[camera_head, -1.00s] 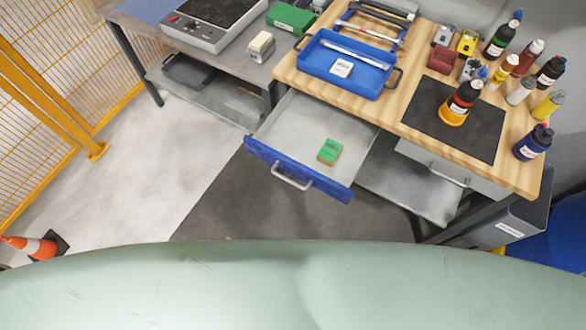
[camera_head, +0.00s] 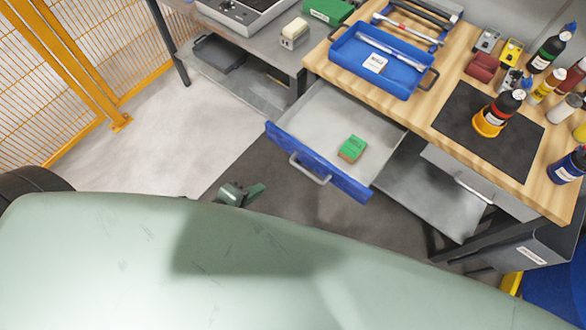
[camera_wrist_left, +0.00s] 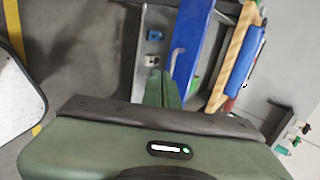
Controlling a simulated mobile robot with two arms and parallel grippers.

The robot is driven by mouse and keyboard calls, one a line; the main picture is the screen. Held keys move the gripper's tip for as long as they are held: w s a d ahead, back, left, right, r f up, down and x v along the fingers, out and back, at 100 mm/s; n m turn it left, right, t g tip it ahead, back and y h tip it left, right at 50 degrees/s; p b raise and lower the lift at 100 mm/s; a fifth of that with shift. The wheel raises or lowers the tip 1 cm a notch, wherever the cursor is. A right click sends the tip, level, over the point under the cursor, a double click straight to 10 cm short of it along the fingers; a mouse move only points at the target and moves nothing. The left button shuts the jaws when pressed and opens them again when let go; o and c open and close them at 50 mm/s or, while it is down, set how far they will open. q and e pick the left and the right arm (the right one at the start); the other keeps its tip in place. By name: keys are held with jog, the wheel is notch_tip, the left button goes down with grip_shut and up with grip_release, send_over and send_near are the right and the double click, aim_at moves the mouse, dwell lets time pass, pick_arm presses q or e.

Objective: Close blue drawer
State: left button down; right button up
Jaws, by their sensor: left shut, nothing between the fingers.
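The blue drawer (camera_head: 330,165) is pulled out from under the wooden workbench, with its blue front and grey handle facing me. A small green and brown box (camera_head: 352,149) lies inside it. My left gripper (camera_head: 258,191) is shut and empty, just above my green body cover, left of the drawer front and apart from it. In the left wrist view, the shut fingers (camera_wrist_left: 161,88) point toward the blue drawer front (camera_wrist_left: 192,42) and its handle. They look close to it there, but the gap is hard to judge. My right gripper is not in view.
The wooden bench top (camera_head: 440,110) holds a blue tray (camera_head: 392,79), a black mat (camera_head: 510,150) and several bottles. A grey side table (camera_head: 268,62) stands left of the drawer. Open floor lies before the drawer; a yellow fence (camera_head: 90,80) is at left.

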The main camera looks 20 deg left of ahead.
pick_arm(q)
jog(key=w+r+p+x, duration=0.1)
jog(key=r+p+x, duration=0.1)
jog(key=x, duration=1.1)
jog(key=shift+w+d+f, duration=0.15)
jog(key=shift+w+d, duration=0.2)
jog(key=shift+w, duration=0.1)
jog(key=b, duration=0.3)
send_near(337, 119)
jog(key=s, duration=0.1)
jog(key=s+a+f, duration=0.1)
jog(key=s, duration=0.1)
jog(key=s+f, duration=0.1)
jog(key=shift+s+a, duration=0.15)
jog(key=shift+a, duration=0.15)
jog(key=w+d+b, duration=0.1)
jog(key=w+b, duration=0.1)
jog(key=w, duration=0.1)
jog(key=w+d+b, duration=0.1)
jog(key=w, duration=0.3)
jog(key=w+d+b, duration=0.2)
jog(key=w, duration=0.1)
jog(key=shift+w+b, duration=0.3)
jog(key=shift+b, duration=0.05)
jog(key=shift+w+d, duration=0.1)
jog(key=shift+w, duration=0.35)
jog(key=shift+r, duration=0.2)
